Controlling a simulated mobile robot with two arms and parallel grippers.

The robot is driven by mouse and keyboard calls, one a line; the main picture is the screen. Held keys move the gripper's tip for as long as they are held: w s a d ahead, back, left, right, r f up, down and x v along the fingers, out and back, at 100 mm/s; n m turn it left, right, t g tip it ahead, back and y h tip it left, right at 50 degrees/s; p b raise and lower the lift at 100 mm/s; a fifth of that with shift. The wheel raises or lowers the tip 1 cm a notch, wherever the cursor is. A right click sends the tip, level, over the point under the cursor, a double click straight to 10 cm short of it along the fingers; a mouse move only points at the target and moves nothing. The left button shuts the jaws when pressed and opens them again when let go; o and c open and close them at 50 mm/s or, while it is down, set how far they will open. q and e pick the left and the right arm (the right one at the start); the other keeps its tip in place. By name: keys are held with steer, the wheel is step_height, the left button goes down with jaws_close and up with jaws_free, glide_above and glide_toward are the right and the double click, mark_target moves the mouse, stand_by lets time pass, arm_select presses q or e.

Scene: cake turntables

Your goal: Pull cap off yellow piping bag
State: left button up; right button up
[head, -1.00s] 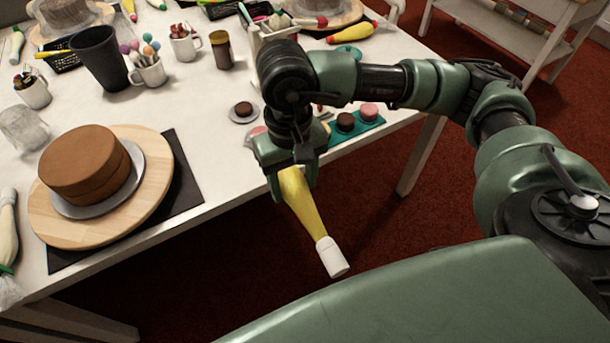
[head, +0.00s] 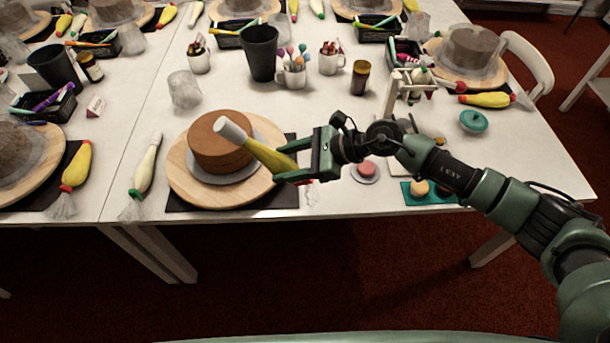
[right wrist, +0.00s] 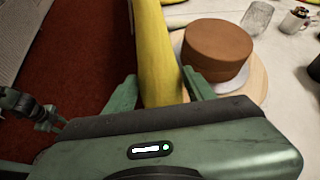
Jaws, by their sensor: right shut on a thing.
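The yellow piping bag (head: 270,157) is held by my right gripper (head: 308,164), which is shut on its wide end. The bag points up and left, and a white cap (head: 233,130) covers its tip, in front of the brown cake (head: 221,152). In the right wrist view the bag (right wrist: 157,55) lies between the fingers of my right gripper (right wrist: 160,90); the cap is out of that view.
The cake stands on a wooden turntable (head: 188,184) over a black mat (head: 285,195). A black cup (head: 261,52), a clear glass (head: 184,89) and mugs stand behind. A white piping bag (head: 147,168) lies left.

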steer(key=w+d+r+m+t+p, duration=0.1)
steer(key=w+m+t+p, duration=0.3)
steer(key=t, duration=0.5)
steer(key=w+d+m, duration=0.1)
steer(key=w+m, duration=0.1)
steer(key=m, duration=0.1)
steer(key=shift+w+d+r+t+p, duration=0.15)
steer(key=shift+w+d+t+p, duration=0.1)
steer(key=shift+d+t+p, duration=0.15)
